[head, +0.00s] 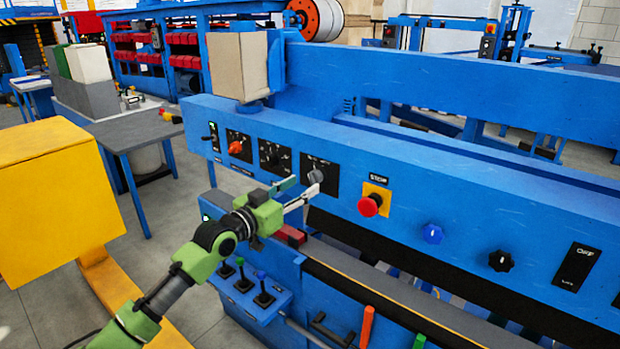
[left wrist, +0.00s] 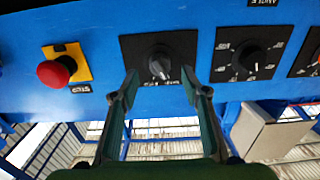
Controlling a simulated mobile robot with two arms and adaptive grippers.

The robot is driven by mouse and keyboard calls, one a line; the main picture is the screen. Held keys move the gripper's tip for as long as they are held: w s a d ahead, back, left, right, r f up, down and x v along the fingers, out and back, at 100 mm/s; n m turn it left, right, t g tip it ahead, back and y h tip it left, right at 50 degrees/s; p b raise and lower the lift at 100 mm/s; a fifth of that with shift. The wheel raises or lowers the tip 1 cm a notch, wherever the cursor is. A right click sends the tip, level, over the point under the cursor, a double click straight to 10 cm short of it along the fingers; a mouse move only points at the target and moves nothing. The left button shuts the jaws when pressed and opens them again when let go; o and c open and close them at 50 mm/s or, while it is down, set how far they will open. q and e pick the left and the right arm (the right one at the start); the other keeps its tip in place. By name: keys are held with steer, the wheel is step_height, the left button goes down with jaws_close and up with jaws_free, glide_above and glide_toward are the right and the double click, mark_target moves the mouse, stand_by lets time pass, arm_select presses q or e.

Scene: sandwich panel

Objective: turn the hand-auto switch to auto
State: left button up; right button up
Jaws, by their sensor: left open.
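A rotary switch with a grey-black knob (head: 316,176) sits on a black plate on the blue panel, left of the red stop button. In the left wrist view, which looks upside down, the same knob (left wrist: 159,65) is in the middle; its plate lettering is too small to read, so I cannot confirm it is the hand-auto switch. My left gripper (head: 302,189) is open in front of this knob. In the left wrist view its two fingertips (left wrist: 160,82) stand either side of the knob's lower edge, with no clear contact. My right gripper is not in view.
A red stop button (head: 369,206) on a yellow plate is to the right, then a blue knob (head: 432,233) and a black knob (head: 500,261). Another black selector (head: 274,157) and a red knob (head: 237,147) are to the left. Small joysticks (head: 263,291) stand below my arm.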

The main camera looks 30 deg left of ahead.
mark_target(310, 181)
arm_select(q)
steer(key=shift+w+d+p, duration=0.15)
steer(key=shift+w+p, duration=0.15)
steer(key=shift+w, duration=2)
steer(key=c, duration=1.1)
